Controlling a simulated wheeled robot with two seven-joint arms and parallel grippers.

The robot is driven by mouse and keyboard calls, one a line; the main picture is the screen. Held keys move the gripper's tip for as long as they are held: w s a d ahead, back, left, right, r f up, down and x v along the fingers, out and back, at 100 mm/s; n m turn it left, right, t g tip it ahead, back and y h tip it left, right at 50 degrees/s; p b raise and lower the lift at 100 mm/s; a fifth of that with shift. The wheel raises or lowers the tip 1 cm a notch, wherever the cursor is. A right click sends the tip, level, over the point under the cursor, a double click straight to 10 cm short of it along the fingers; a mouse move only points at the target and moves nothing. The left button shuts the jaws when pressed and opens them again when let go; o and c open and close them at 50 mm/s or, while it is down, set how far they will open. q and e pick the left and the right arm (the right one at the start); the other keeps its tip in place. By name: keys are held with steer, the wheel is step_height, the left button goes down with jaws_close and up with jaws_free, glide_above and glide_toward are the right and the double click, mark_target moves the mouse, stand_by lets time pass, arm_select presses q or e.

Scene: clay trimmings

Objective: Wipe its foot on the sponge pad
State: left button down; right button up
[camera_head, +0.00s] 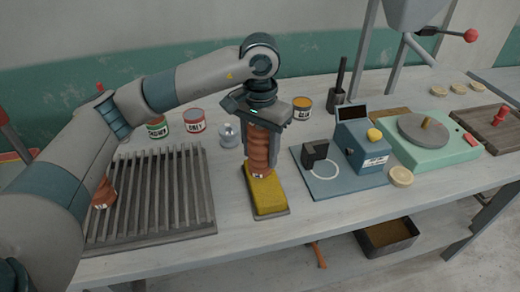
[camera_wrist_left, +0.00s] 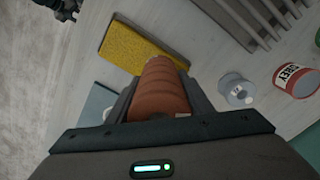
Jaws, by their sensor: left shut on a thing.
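My left gripper (camera_head: 262,148) points down and is shut on a ribbed orange-brown clay pot (camera_head: 259,155). In the left wrist view the pot (camera_wrist_left: 158,92) lies between the fingers, pointing away from the camera. The yellow sponge pad (camera_head: 267,196) lies on a thin grey base on the bench. The pot's lower end is over the far end of the pad in the head view. It shows beside the pad (camera_wrist_left: 140,47) in the left wrist view. I cannot tell whether the foot touches the sponge. My right gripper is not in view.
A slatted rack (camera_head: 165,195) with another orange-brown pot (camera_head: 104,194) is left of the pad. Labelled tins (camera_head: 194,121) and a small silvery object (camera_head: 228,133) stand behind. A blue device (camera_head: 360,150) and green wheel unit (camera_head: 430,140) are to the right.

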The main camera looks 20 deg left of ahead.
arm_select(q)
steer(key=shift+s+d+f+b, duration=0.1)
steer(key=shift+s+d+b, duration=0.15)
steer(key=shift+s+d, duration=0.65)
steer(key=shift+s+d+f+b, duration=0.1)
steer(key=shift+s+d+b, duration=0.35)
steer(key=shift+s, duration=0.85)
steer(key=shift+s+d+f+b, duration=0.1)
steer(key=shift+s+d, duration=0.7)
steer(key=shift+s, duration=0.3)
steer(key=shift+w+a+b, duration=0.1)
steer(key=shift+w+b, duration=0.1)
steer(key=shift+b, duration=0.1)
steer(key=shift+w+a+r+b, duration=0.1)
steer(key=shift+w+a+b, duration=0.2)
steer(key=shift+w+b, duration=0.15)
steer(key=shift+w+a+r+b, duration=0.1)
steer(key=shift+w+a+b, duration=0.5)
steer(key=shift+w, duration=0.35)
steer(key=shift+w+a+b, duration=0.5)
steer(key=shift+w+a, duration=0.15)
steer(key=shift+w, duration=0.3)
steer(key=shift+w+a+r+b, duration=0.1)
steer(key=shift+w+a+b, duration=0.5)
steer(key=shift+w, duration=0.35)
steer(key=shift+s+f, duration=0.1)
